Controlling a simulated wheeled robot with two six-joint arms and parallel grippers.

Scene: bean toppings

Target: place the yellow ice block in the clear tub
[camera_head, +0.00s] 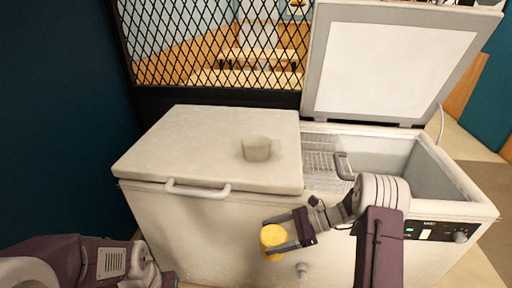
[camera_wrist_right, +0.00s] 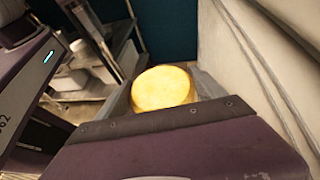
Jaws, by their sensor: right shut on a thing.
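The yellow ice block (camera_head: 272,240) is a short round cylinder. My right gripper (camera_head: 280,237) is shut on it and holds it in front of the freezer's front wall. The block also shows in the right wrist view (camera_wrist_right: 162,88), where part of the gripper hides its lower side. The clear tub (camera_head: 256,149) is a small see-through cup with a handle, upright on the freezer's closed left lid, above and behind the block. My left arm (camera_head: 75,262) shows at the bottom left; its fingertips are out of view.
A white chest freezer (camera_head: 230,232) fills the middle. Its left lid (camera_head: 190,140) is shut, with a front handle (camera_head: 198,190). The right lid (camera_head: 390,65) stands open over a wire basket (camera_head: 325,165). The left lid is clear around the tub. A black mesh screen (camera_head: 210,45) stands behind.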

